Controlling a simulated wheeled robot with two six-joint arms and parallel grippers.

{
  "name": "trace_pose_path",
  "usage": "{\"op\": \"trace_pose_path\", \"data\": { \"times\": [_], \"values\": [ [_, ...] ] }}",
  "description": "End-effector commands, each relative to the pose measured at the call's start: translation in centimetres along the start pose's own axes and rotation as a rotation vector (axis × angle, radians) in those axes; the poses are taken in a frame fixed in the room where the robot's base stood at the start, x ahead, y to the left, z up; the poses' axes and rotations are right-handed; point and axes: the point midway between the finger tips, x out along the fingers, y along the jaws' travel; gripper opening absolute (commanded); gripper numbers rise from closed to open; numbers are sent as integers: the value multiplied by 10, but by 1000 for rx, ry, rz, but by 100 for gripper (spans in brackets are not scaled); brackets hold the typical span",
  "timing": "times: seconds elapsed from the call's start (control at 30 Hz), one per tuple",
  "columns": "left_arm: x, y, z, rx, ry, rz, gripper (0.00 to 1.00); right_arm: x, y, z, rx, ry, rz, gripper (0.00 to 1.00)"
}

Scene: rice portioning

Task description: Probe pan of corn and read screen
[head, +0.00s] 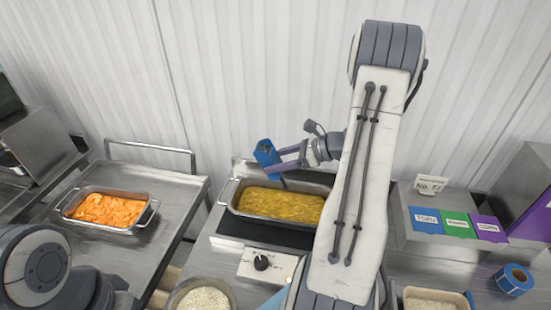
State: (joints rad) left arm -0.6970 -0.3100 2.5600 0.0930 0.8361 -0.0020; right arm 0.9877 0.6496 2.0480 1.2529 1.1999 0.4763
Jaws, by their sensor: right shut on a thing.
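The pan of corn (281,204) is a metal pan with yellow contents, on a hot plate (225,243) in the middle of the head view. My right gripper (278,157) has purple fingers and is shut on a blue thermometer (265,151) above the pan's far edge. A thin dark stem shows below the gripper, near the far rim. I cannot tell whether its tip is in the corn. The thermometer's screen is not readable here. My right arm hides the pan's right end. My left arm is at the lower left, with no gripper visible.
A pan of orange food (108,210) sits on a metal cart (178,213) at left. A bowl of white grains (203,298) is at the front. At right are blue, green and purple labels (456,224), a blue tape roll (514,280) and a grain tray (436,299).

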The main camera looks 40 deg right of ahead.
Motion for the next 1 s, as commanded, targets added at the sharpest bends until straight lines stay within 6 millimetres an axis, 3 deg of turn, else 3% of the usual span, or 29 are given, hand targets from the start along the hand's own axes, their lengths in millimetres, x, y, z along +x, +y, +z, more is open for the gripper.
{"op": "trace_pose_path", "data": {
  "times": [1.0],
  "values": [
    [54,-4,3,-4,0,0,40,30,0,-57,-2,2,2,14]
  ]
}}
